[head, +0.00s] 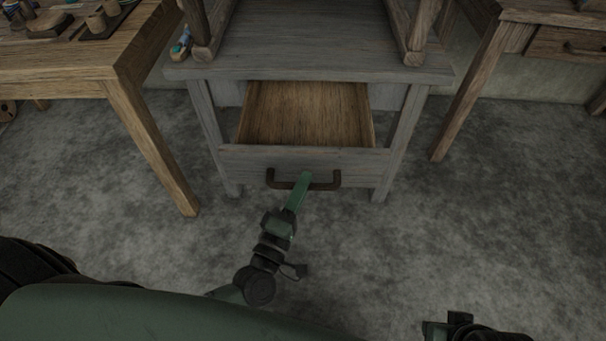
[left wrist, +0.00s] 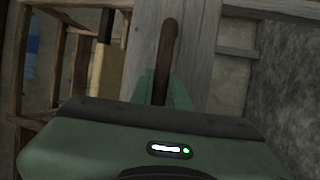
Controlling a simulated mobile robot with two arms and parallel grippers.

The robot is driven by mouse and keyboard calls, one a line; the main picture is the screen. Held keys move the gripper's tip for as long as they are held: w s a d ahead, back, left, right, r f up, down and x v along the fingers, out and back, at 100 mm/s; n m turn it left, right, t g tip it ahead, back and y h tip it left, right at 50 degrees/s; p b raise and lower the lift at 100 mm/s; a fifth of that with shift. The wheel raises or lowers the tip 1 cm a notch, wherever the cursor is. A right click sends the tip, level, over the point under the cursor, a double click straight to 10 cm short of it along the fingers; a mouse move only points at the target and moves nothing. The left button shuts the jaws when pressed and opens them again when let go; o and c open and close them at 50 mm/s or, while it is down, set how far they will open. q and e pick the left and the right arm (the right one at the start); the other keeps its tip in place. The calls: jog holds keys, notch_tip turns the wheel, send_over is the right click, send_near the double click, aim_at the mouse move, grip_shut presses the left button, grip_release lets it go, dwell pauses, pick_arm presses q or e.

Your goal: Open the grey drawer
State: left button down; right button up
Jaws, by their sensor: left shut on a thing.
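The grey drawer (head: 350,162) under the grey wooden table is pulled out, and its bare wooden inside shows from above. It has a dark brown bar handle (head: 325,184) on its front. My left gripper (head: 303,180) is shut on the handle near its middle. In the left wrist view the handle (left wrist: 168,45) runs between the green fingers (left wrist: 160,88). The drawer front (left wrist: 145,45) shows behind it. Of my right arm only a dark part shows at the bottom right of the head view; its fingers are not in view.
The grey table (head: 320,66) bears upright wooden posts and a small blue-and-white item (head: 181,43). A brown table (head: 70,60) stands at the left with cups and trays. Another table with a drawer (head: 565,45) stands at the right. The concrete floor (head: 400,250) in front is clear.

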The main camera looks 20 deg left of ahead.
pick_arm(q)
jog(key=shift+d, duration=0.1)
jog(key=c, duration=1.4)
grip_release()
jog(key=shift+o, duration=0.2)
jog(key=shift+s+f, duration=0.1)
jog(key=shift+s, duration=0.05)
jog(key=v, duration=0.7)
jog(key=shift+s, duration=0.3)
